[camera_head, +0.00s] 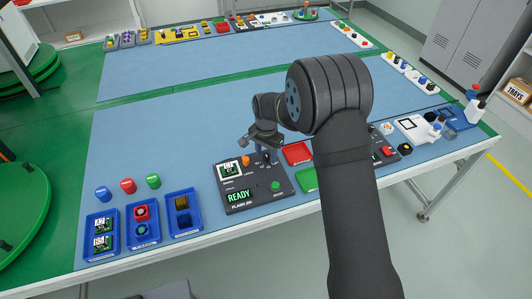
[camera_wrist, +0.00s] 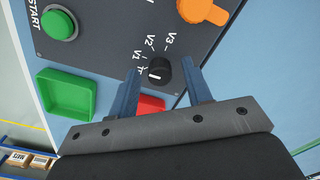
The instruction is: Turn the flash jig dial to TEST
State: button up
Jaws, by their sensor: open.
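The flash jig (camera_head: 232,207) is a dark panel with a lit READY display (camera_head: 239,196). Its dial (camera_wrist: 159,70) is a black knob with a short white mark, and the labels V3, V2, V1 and one starting with T curve around its upper left side. The T label is partly hidden by my left finger. The mark appears on the lower left part of the knob, near the T side. My gripper (camera_wrist: 161,68) is open, with one finger on each side of the dial and visible gaps. In the head view my gripper (camera_head: 262,140) is over the jig's back edge.
On the jig are an orange clamp (camera_wrist: 203,10) and a green START button (camera_wrist: 58,24). A red tray (camera_head: 297,152) and a green tray (camera_head: 307,178) sit right of it. Blue bins (camera_head: 183,212) stand at left. The mid-table is clear.

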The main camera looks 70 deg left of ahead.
grip_shut()
dwell(0.3)
jog(key=n, duration=0.4)
jog(key=shift+n, duration=2.5)
jog(key=c, duration=1)
grip_release()
grip_release()
